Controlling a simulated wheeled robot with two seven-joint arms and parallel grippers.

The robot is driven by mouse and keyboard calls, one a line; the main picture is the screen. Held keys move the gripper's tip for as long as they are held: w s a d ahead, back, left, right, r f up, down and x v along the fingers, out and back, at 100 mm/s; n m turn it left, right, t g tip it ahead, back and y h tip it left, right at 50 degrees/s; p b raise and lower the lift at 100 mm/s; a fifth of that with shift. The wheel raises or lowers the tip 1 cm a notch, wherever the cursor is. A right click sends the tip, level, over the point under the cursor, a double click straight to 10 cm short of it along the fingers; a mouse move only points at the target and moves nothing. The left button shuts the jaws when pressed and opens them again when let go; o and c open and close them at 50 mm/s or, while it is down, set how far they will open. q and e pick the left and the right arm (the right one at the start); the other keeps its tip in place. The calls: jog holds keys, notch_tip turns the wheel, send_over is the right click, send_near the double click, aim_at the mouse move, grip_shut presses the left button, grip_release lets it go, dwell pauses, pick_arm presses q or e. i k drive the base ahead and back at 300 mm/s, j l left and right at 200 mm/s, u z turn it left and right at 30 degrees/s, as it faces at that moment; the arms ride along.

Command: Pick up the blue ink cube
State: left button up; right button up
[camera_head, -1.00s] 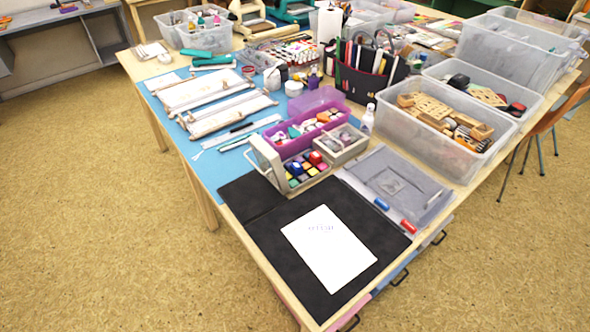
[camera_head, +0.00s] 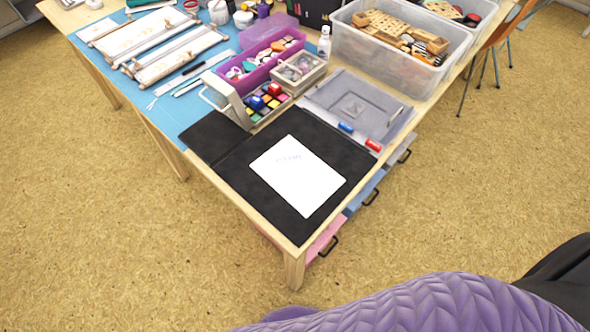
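A small blue cube (camera_head: 256,103) sits in the open tray of coloured ink pads (camera_head: 265,117) on the table. A red cube (camera_head: 274,90) sits in the same tray, just up and right of the blue one. The tray's lid (camera_head: 226,103) stands raised at its left side. Square pads in several colours show around the cubes. Neither of my grippers is in view.
A white sheet (camera_head: 297,177) lies on a black mat (camera_head: 235,172) at the table's near corner. Right of the tray are a small grey box (camera_head: 300,75), a grey flat case (camera_head: 358,105), and a blue (camera_head: 345,127) and a red (camera_head: 373,145) small piece. A purple box (camera_head: 262,67) stands behind.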

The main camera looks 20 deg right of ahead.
aim_at(256, 102)
jog(key=i+j+z, duration=0.4)
jog(key=j+z, duration=0.2)
jog(key=j, duration=0.2)
jog(key=i+j+z, duration=0.1)
jog(key=j+z, duration=0.15)
jog(key=j, duration=0.2)
jog(key=j+z, duration=0.3)
jog(key=j, duration=0.2)
jog(key=i+j+z, duration=0.1)
jog(key=j+z, duration=0.2)
jog(key=j, duration=0.25)
